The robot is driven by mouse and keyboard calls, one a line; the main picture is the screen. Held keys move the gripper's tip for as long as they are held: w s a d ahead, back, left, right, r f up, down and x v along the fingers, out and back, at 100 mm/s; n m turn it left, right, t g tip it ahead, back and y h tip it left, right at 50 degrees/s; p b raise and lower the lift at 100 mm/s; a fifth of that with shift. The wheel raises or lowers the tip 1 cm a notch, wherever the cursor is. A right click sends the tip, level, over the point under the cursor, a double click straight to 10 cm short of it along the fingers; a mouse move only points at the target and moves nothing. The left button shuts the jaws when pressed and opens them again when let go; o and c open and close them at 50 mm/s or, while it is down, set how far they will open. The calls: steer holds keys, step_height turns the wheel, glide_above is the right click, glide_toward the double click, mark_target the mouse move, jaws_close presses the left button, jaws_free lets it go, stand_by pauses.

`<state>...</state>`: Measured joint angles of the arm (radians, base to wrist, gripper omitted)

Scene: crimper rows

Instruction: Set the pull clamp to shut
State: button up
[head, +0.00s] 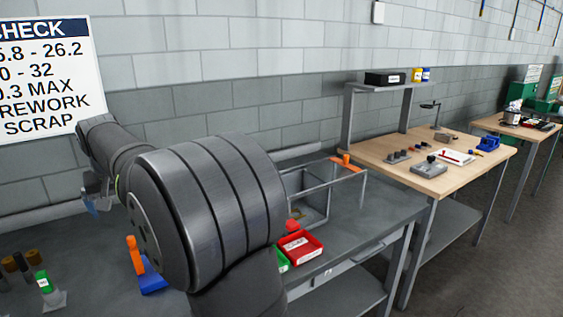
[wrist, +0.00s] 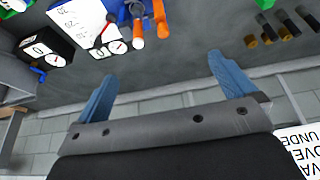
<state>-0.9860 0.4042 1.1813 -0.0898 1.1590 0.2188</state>
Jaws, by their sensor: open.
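A blue-based fixture with an upright orange handle (head: 133,252) stands on the grey bench in the head view, left of my arm. In the wrist view, orange handles (wrist: 161,20) on blue parts show at the top edge, cut off by the frame. I take this to be the pull clamp, but cannot tell its setting. My gripper (wrist: 160,68) is open and empty, its two blue fingers apart with the bench beyond them. In the head view its fingers (head: 92,205) show partly behind my arm, above the bench and apart from the orange handle.
A red bin (head: 299,247) and a green bin (head: 282,262) sit right of my arm, before a clear-sided box (head: 312,192). Several dark and brown pegs (wrist: 285,25) stand on the bench. Gauges and a printed sheet (wrist: 75,22) lie left in the wrist view.

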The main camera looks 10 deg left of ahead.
mark_target(137, 253)
steer(key=c, duration=1.1)
steer(key=shift+w+f, duration=0.1)
steer(key=c, duration=0.3)
steer(key=shift+w+f, duration=0.2)
steer(key=shift+w, duration=0.15)
steer(key=c, duration=0.4)
steer(key=w+f+n+t+y, duration=0.1)
steer(key=w+n, duration=0.1)
steer(key=w+f+n+t+y, duration=0.2)
steer(key=w, duration=0.1)
steer(key=w+f+n+t+y, duration=0.1)
steer(key=w+n, duration=0.1)
steer(key=w, duration=0.1)
steer(key=shift+a+f+n+t+y, duration=0.2)
steer(key=shift+a+n+t+y, duration=0.1)
steer(key=shift+a+t+y, duration=0.1)
jaws_close()
steer(key=s+d+f+n+g+y, duration=0.5)
steer(key=s+f+n+g+y, duration=0.45)
steer(key=n, duration=1.05)
steer(key=a+f+t, duration=0.1)
steer(key=a+f, duration=0.1)
steer(key=a, duration=0.8)
steer(key=shift+w+d+y, duration=0.2)
steer(key=shift+w+d, duration=0.2)
steer(key=shift+w, duration=0.45)
steer(key=shift+w+d+y, duration=0.15)
steer(key=shift+w+d, duration=0.25)
steer(key=shift+w, duration=0.4)
